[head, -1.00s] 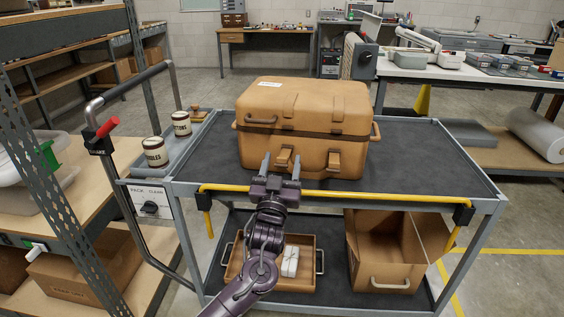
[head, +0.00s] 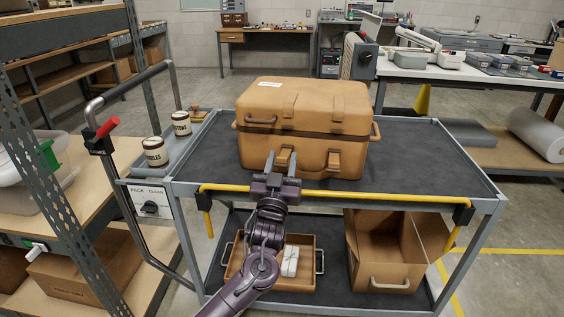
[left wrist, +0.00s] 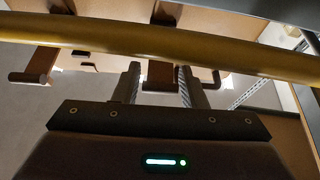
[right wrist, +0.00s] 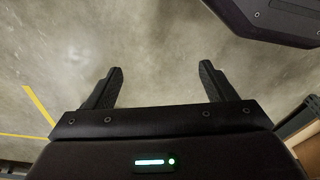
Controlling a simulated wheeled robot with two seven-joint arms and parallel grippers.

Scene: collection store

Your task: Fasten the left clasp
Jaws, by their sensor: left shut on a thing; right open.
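The tan case (head: 303,115) stands shut on the cart top, with a dark band along its front seam. The left clasp (head: 282,158) is on the case's lower front, mostly hidden by my left gripper (head: 282,163). That gripper's fingers stand on either side of the clasp, shut on it. In the left wrist view the brown clasp piece (left wrist: 160,75) lies between the fingers. The right clasp (head: 333,161) hangs to the right on the case front, untouched. Whether the left clasp is latched cannot be told. My right gripper (right wrist: 160,88) is open and empty above the floor.
A yellow bar (head: 330,193) runs along the cart's front edge, close to my left gripper. The dark cart top (head: 420,165) is clear to the right of the case. Two labelled jars (head: 155,152) stand at the left. The lower shelf holds a tray (head: 305,255) and an open box (head: 385,270).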

